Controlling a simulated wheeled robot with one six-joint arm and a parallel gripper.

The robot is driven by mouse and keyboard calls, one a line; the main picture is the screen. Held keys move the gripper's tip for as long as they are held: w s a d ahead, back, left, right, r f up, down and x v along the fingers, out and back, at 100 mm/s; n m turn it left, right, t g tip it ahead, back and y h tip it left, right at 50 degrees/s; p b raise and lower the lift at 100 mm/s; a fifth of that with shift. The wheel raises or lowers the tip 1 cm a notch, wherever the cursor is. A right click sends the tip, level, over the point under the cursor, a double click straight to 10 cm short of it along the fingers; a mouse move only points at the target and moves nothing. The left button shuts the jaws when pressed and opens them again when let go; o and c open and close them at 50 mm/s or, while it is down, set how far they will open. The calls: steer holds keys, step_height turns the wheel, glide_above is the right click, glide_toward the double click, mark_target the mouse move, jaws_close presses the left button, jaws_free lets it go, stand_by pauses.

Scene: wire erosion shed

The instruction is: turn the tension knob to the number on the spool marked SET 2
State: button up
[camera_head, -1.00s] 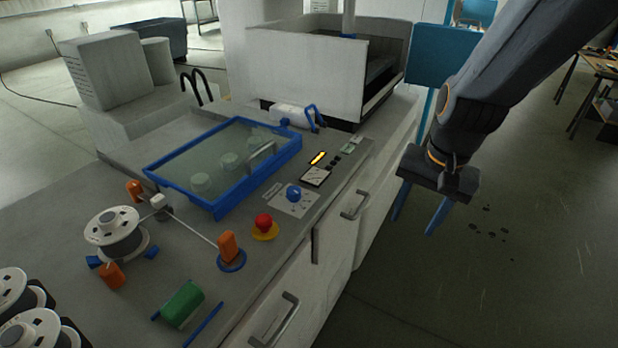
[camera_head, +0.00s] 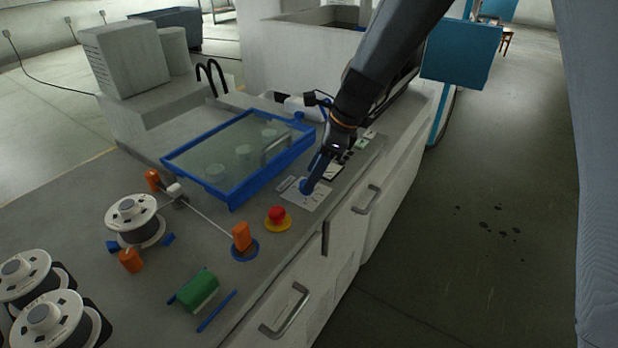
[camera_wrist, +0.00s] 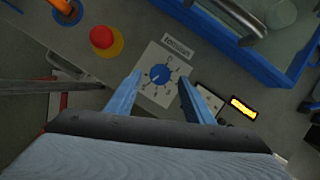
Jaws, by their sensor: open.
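The blue tension knob (camera_wrist: 159,73) sits on a white dial plate (camera_wrist: 150,56) in the wrist view. Numbers ring it, too small to read surely; so is its pointer. My gripper (camera_wrist: 160,77) is open, with one blue finger on each side of the knob in this view; I cannot tell whether they touch it. In the head view my gripper (camera_head: 306,188) is down at the dial plate (camera_head: 312,201) and mostly hides the knob. One spool (camera_head: 133,208) is mounted on the bench and two spools (camera_head: 17,267) (camera_head: 43,313) stand at lower left. No SET marking is readable.
A red emergency button (camera_head: 277,213) stands close to the plate. A blue-framed clear cover (camera_head: 232,203) with a handle lies behind it. A lit yellow display (camera_wrist: 243,107) is beside the plate.

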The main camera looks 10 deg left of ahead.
steer(key=shift+x, duration=1.5)
steer(key=c, duration=1)
steer(key=shift+c, duration=0.2)
